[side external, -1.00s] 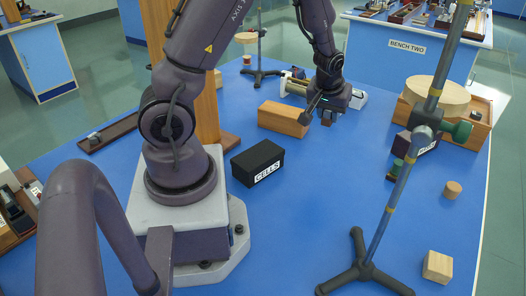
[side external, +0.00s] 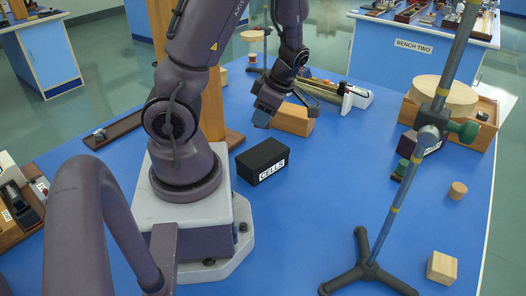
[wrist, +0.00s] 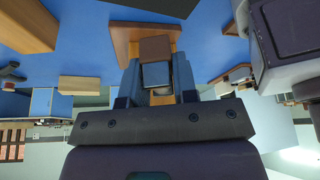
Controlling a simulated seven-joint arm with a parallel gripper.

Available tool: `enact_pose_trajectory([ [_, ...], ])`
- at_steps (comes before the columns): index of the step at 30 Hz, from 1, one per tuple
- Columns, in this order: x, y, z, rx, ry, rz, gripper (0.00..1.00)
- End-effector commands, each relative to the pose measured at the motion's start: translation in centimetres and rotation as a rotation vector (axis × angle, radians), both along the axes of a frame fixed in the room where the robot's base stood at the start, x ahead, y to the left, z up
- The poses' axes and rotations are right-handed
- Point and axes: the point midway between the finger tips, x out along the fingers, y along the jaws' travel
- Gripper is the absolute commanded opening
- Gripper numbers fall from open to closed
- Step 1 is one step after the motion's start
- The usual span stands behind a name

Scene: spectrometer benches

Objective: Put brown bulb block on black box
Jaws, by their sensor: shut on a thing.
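My gripper (side external: 263,116) is to the left of the long wooden block in the side view, above and behind the black box. In the wrist view, my gripper (wrist: 158,82) is shut on the brown bulb block (wrist: 155,48), which shows as a brown piece with a blue face between the fingers. Its bulb cannot be made out clearly. In the side view the block is largely hidden by the gripper. The black box (side external: 262,160), labelled CELLS, sits on the blue bench, to the right of my base, with its top bare.
A long wooden block (side external: 293,119) lies just right of my gripper. A wooden post (side external: 213,105) stands to its left. A stand with a slanted rod (side external: 392,208) rises at the right front. The bench is clear between the box and that stand.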

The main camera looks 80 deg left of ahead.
Motion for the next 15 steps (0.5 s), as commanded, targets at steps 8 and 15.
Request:
enact_pose_trajectory([
  [8,-0.1,0.0,-3.8,0.0,0.004,0.047,0.0],
  [15,-0.1,0.1,-6.7,0.001,0.004,0.046,0.0],
])
